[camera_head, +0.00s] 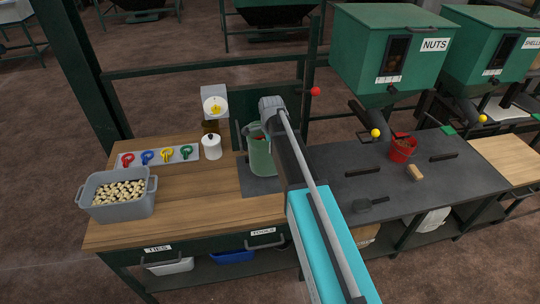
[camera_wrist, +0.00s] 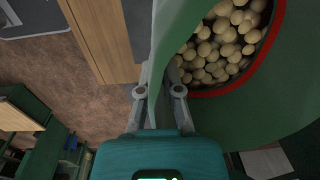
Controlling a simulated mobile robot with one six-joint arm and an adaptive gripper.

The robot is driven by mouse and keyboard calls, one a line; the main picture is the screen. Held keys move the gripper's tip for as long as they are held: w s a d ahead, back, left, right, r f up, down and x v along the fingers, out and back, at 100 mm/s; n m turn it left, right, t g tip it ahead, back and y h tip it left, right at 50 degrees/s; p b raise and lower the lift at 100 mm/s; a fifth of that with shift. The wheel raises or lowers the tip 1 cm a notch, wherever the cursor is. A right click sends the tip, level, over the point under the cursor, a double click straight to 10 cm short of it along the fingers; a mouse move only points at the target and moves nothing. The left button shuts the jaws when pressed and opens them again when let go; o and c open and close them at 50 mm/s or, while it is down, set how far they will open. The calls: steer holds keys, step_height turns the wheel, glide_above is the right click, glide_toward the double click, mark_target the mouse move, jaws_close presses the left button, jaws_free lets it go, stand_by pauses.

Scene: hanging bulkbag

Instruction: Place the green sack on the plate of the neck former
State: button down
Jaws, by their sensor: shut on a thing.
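The green sack (camera_head: 262,160) is upright over the dark grey plate (camera_head: 257,186) on the wooden bench in the head view. I cannot tell whether its bottom touches the plate. In the wrist view the sack (camera_wrist: 215,115) is open, with a red inner rim, and holds many pale round nuts (camera_wrist: 222,48). My gripper (camera_wrist: 159,91) is shut on the sack's green wall, with one finger on each side of it. My arm hides the right side of the sack and the gripper in the head view.
A grey tub of nuts (camera_head: 122,195), a tray of coloured ties (camera_head: 160,155) and a white canister (camera_head: 211,147) stand left of the sack. A green post (camera_head: 310,80) with a red knob rises behind.

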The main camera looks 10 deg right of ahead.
mark_target(271, 157)
steer(key=shift+f+b, duration=1.05)
steer(key=shift+f, duration=0.45)
steer(key=c, duration=0.8)
jaws_free()
steer(key=shift+s, duration=0.1)
steer(key=shift+r, duration=0.3)
step_height(271, 157, up, 12)
steer(key=p, duration=1.2)
steer(key=shift+s, duration=0.25)
steer(key=shift+f, duration=0.1)
steer(key=s+n, duration=1.8)
steer(key=s, duration=0.4)
steer(key=shift+s+g, duration=0.3)
steer(key=shift+s, duration=0.05)
